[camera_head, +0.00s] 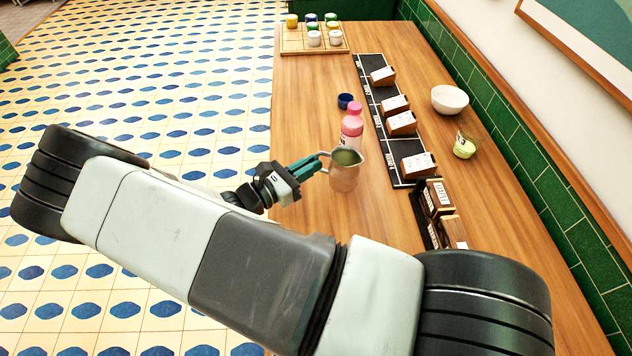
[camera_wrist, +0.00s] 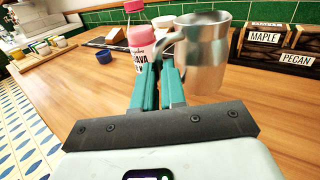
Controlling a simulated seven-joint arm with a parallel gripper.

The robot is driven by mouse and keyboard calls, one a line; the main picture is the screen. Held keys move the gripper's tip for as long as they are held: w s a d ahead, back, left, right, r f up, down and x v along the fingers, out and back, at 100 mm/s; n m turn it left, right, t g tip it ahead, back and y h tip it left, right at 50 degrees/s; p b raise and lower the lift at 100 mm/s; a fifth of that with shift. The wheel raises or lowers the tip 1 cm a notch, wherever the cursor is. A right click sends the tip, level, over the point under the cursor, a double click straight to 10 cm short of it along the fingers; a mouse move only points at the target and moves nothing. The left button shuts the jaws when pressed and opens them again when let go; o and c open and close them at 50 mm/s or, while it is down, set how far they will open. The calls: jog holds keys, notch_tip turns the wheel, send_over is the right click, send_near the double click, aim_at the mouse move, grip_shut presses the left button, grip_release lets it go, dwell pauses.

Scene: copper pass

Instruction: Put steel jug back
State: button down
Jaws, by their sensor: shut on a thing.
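The steel jug (camera_head: 345,172) is at the middle of the wooden counter, upright, with a greenish look inside its mouth in the head view. My gripper (camera_head: 322,160) reaches it from the left, its teal fingers shut on the jug's handle. In the wrist view the jug (camera_wrist: 203,55) stands just right of the fingertips (camera_wrist: 158,68), with the handle between them. I cannot tell whether its base touches the counter.
A pink bottle (camera_head: 351,130) stands close behind the jug, with a blue cup (camera_head: 345,101) beyond. A black labelled mat (camera_head: 378,112) with several brown boxes lies to the right. A white bowl (camera_head: 449,99) and a small glass (camera_head: 465,146) stand near the wall. A wooden tray (camera_head: 290,47) holds several small jars.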

jog(key=shift+f, duration=2.55)
jog(key=shift+f, duration=0.15)
jog(key=c, duration=1.2)
grip_release()
